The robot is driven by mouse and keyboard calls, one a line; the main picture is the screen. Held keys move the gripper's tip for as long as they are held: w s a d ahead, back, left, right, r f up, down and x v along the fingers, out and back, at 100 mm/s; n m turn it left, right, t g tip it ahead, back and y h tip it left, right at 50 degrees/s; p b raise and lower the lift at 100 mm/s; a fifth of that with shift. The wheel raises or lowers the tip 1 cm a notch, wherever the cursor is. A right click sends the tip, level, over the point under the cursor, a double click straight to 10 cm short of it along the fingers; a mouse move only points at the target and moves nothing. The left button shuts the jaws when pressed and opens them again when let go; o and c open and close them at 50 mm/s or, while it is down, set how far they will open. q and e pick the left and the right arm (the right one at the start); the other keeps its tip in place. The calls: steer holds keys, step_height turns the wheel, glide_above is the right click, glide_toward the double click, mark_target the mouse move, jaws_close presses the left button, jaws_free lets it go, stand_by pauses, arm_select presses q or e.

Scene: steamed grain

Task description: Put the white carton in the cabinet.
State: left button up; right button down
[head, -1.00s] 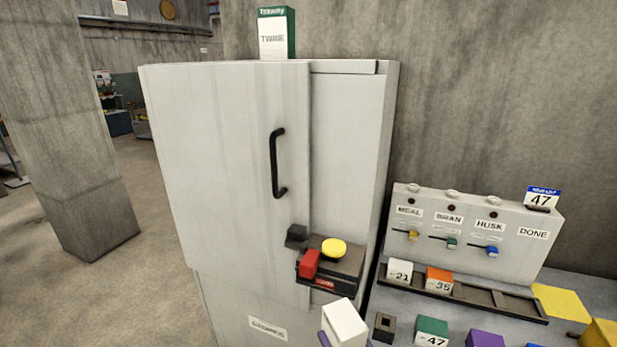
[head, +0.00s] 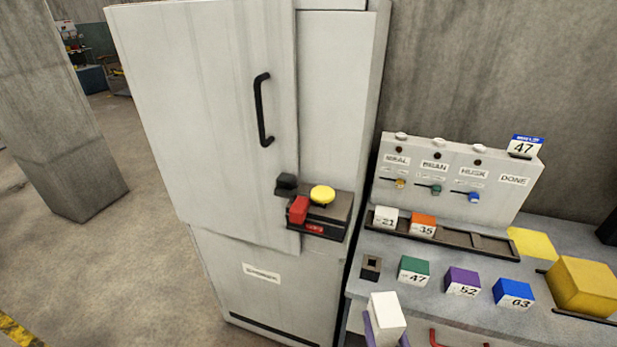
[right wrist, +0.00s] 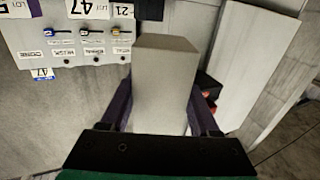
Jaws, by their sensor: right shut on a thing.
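The white carton (head: 387,316) is at the bottom of the head view, upright between the purple fingers of my right gripper (head: 386,335). In the right wrist view the carton (right wrist: 165,85) fills the space between the fingers, and the right gripper (right wrist: 163,112) is shut on it. The tall pale grey cabinet (head: 200,110) stands left of the carton. Its front panel has a black vertical handle (head: 262,110) and appears closed; the inside is hidden. The carton is in front of the cabinet's lower right side, apart from it. My left gripper is not in view.
A black box with a yellow button (head: 322,194) and a red block (head: 298,209) sits on the cabinet's front. Right of it, a bench (head: 440,300) carries a lever panel (head: 455,180), a slotted tray (head: 455,238) and several numbered cubes. A concrete pillar (head: 60,110) stands left, with open floor between.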

steer(key=a+r+n+g+y, duration=0.2)
steer(key=a+r+n+y, duration=0.3)
steer(key=r, duration=0.4)
steer(key=a+r+n+g+y, duration=0.2)
steer(key=a+r+n+y, duration=0.1)
steer(key=a+r+y, duration=0.5)
steer(key=f+n+g+y, duration=0.1)
steer(key=n+g, duration=0.2)
steer(key=g, duration=0.1)
steer(key=f+n+g+y, duration=0.1)
steer(key=n+g+y, duration=0.1)
steer(key=n+g, duration=0.1)
steer(key=f+n+g+y, duration=0.1)
steer(key=n+g+y, duration=0.1)
steer(key=g, duration=0.3)
steer(key=shift+w+d+n+g, duration=0.3)
steer(key=shift+w+n+g, duration=0.1)
steer(key=shift+n, duration=0.2)
steer(key=shift+s+r, duration=0.1)
